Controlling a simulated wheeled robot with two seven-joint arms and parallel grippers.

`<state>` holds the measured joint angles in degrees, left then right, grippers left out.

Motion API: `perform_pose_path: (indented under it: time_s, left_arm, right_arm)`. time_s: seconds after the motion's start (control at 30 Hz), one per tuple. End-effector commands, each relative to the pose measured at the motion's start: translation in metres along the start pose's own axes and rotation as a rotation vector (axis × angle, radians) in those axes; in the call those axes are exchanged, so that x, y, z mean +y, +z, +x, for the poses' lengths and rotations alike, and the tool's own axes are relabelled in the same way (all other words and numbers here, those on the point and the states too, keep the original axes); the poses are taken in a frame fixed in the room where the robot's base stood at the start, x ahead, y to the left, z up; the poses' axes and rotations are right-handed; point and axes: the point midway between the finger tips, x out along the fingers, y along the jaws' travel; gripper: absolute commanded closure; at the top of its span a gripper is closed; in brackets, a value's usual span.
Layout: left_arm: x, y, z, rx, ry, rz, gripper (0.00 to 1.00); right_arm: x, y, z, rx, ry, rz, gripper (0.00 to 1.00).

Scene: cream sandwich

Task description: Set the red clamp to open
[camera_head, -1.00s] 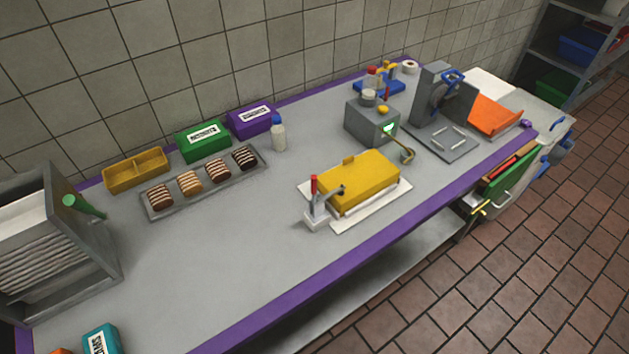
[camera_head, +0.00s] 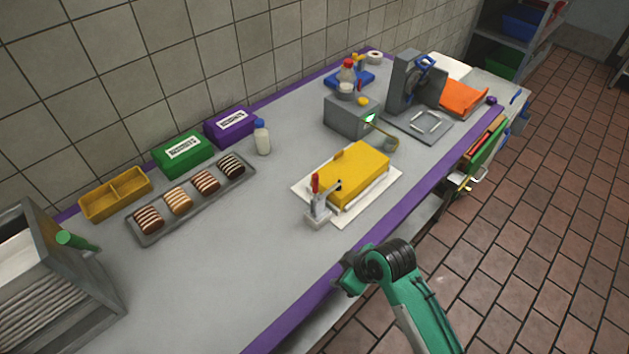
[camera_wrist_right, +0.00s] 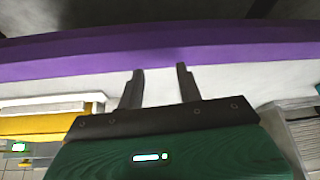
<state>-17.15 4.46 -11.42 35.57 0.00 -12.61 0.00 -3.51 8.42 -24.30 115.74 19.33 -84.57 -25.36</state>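The red clamp (camera_head: 316,186) stands at the near left corner of the yellow block (camera_head: 350,174), on the grey counter. Its red handle points upward and its grey base sits beside the white board (camera_head: 382,197). My right gripper (camera_head: 347,283) is at the purple front edge of the counter, below and right of the clamp and apart from it. In the right wrist view, its two dark fingers (camera_wrist_right: 158,90) are spread with nothing between them. The clamp does not show clearly in that view. My left gripper is not in view.
A tray (camera_head: 197,209) of striped cakes lies to the left, with a white bottle (camera_head: 262,138) behind. A grey box machine (camera_head: 350,118) stands beyond the yellow block. A grey rack (camera_head: 50,275) stands at the near left. The counter left of the clamp is clear.

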Motion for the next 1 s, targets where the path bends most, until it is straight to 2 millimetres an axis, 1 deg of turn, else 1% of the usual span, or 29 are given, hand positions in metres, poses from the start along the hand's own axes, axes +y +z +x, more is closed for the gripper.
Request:
perform_pose_path:
  time_s: [0.03, 0.27, 0.4, 0.5, 0.8, 1.0]
  left_arm:
    - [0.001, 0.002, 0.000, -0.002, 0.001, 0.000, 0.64]
    - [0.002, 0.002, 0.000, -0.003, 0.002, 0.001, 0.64]
    - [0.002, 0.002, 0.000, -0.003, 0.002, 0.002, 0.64]
    - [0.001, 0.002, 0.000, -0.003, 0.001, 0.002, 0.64]
    - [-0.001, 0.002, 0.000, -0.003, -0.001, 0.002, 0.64]
    - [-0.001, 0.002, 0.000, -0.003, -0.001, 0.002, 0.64]
  right_arm:
    - [0.002, -0.011, 0.000, 0.007, -0.008, -0.043, 0.64]
    - [0.002, -0.064, -0.003, 0.039, -0.069, -0.292, 0.64]
    - [0.001, -0.098, -0.009, 0.051, -0.107, -0.480, 0.64]
    - [0.001, -0.119, -0.013, 0.053, -0.132, -0.614, 0.64]
    - [0.006, -0.171, -0.033, 0.025, -0.197, -1.002, 0.64]
    - [0.015, -0.197, -0.049, -0.018, -0.240, -1.243, 0.64]
